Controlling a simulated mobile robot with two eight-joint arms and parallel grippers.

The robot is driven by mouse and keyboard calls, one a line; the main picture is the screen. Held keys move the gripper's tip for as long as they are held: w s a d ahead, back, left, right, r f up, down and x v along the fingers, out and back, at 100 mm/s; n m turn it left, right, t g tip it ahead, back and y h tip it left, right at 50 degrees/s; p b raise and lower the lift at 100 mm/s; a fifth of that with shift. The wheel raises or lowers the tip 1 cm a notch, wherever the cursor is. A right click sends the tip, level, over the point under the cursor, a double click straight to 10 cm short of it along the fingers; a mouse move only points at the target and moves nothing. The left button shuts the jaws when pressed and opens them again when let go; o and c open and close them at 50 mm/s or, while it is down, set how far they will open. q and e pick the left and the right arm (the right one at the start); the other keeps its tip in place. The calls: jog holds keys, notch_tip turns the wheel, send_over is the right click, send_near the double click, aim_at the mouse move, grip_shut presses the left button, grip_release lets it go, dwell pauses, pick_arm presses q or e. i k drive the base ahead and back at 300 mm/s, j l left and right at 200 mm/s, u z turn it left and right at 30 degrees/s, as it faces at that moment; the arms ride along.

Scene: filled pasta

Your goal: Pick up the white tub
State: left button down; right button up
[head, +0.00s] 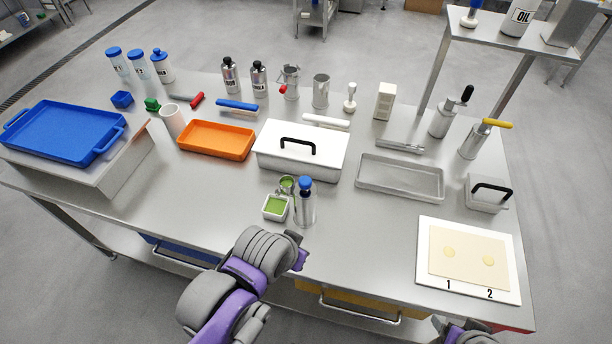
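A small square white tub (267,214) with green filling stands near the front middle of the steel table. A bottle-like grey cylinder with a blue top (305,206) stands close on its right, and a small round green item (287,184) shows just behind it. My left arm comes in from the bottom. Its purple end, by the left gripper (300,260), is in front of the tub and a little to its right, apart from it in the picture. Its fingers are not clear. My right gripper (468,333) is at the bottom edge, mostly cut off.
A metal tray (400,190) is to the right, with a white board (424,274) holding a pasta sheet nearer the front. Table space left of the tub is clear.

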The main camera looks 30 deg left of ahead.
aim_at(275, 208)
jog(key=u, duration=1.4)
jog(key=j+u, duration=0.5)
jog(key=u, duration=0.2)
jog(key=k, duration=0.05)
